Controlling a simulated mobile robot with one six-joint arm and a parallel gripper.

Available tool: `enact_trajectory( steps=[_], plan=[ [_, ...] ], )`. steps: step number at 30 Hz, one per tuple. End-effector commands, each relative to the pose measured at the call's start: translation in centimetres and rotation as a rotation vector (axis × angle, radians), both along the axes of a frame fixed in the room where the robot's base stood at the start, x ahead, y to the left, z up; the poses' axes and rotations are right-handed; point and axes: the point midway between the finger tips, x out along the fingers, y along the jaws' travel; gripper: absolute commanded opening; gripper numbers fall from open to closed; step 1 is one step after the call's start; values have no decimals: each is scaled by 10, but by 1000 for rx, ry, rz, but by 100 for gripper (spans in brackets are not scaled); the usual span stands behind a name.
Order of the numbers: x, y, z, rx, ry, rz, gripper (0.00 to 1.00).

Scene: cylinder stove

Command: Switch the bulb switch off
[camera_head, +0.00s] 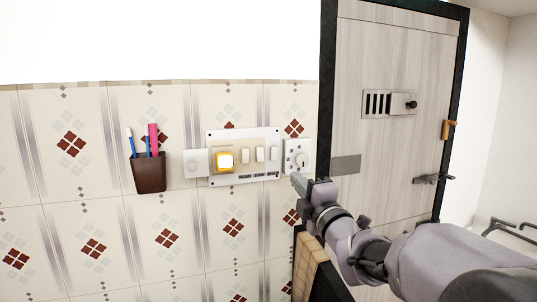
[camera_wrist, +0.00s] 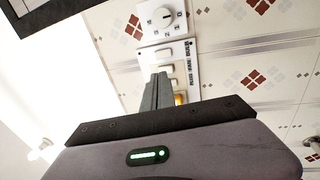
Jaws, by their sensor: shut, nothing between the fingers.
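A white switch panel (camera_head: 216,179) is fixed to the tiled wall in the head view. The panel also shows in the wrist view (camera_wrist: 190,50), with the lit switch (camera_wrist: 181,99) partly hidden behind my fingers. My gripper (camera_head: 297,180) is shut and empty, in front of the wall just below the dial plate and to the right of the panel. In the wrist view the shut fingers (camera_wrist: 160,78) overlap the panel; whether they touch it cannot be told.
A dial plate (camera_head: 297,155) is right of the panel, and a small white plate (camera_head: 195,163) is left of it. A brown holder (camera_head: 149,174) with pens hangs further left. A grey door (camera_head: 385,60) with a dark frame stands at right.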

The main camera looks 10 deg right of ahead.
Motion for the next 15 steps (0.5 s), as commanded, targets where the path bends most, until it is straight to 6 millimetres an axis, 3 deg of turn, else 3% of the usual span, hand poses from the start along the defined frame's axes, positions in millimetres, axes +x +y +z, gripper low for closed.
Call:
enact_trajectory(
  steps=[7, 15],
  plan=[
    [9, 2, 2, 2, 1, 1, 0],
    [63, 13, 13, 2, 1, 1, 0]
  ],
)
